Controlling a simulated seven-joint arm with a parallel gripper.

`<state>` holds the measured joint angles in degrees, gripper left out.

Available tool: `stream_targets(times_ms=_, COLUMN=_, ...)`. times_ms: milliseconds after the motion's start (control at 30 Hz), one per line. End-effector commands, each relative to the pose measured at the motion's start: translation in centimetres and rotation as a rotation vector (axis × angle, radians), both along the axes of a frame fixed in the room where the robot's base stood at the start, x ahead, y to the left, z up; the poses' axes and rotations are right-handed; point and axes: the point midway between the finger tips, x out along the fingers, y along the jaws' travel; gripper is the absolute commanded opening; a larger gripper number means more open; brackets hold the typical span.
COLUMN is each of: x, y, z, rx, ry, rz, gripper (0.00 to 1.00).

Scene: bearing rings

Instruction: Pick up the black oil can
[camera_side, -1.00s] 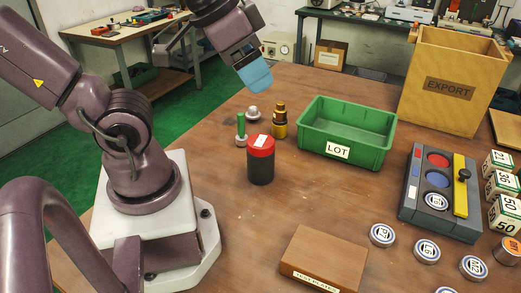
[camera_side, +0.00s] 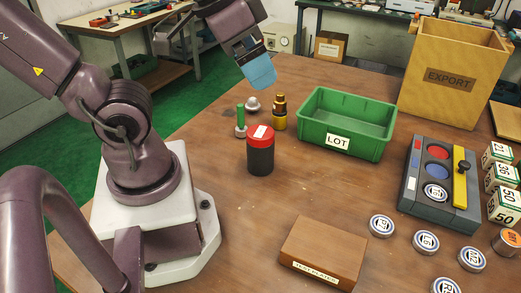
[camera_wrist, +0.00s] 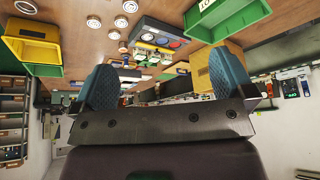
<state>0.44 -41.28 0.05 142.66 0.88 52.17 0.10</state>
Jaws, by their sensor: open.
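The black can with a red lid (camera_side: 261,152) stands upright on the wooden table in the side view, with a white label on its lid. I cannot pick it out in the wrist view. My gripper (camera_side: 262,77) is above and behind the can, well clear of it, with blue fingers pointing down. In the wrist view my gripper (camera_wrist: 164,80) has its two blue fingers wide apart with nothing between them.
Behind the can stand a brass bottle (camera_side: 279,113), a green-handled stamp (camera_side: 240,121) and a small grey item (camera_side: 252,104). A green LOT bin (camera_side: 337,142) is to the right. A brown box (camera_side: 323,252) lies in front. Table left of the box is clear.

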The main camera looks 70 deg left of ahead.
Motion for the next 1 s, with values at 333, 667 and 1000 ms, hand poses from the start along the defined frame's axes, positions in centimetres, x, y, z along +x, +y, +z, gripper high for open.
stream_targets(times_ms=333, x=3.1, y=0.9, z=-5.6, rx=0.253, ry=0.486, rz=-0.199, gripper=1.00)
stream_targets(times_ms=667, x=6.0, y=1.8, z=-12.6, rx=0.616, ry=0.987, rz=-0.443, gripper=1.00)
stream_targets(times_ms=1000, x=7.9, y=2.2, z=-21.0, rx=1.073, ry=1.432, rz=-0.696, gripper=1.00)
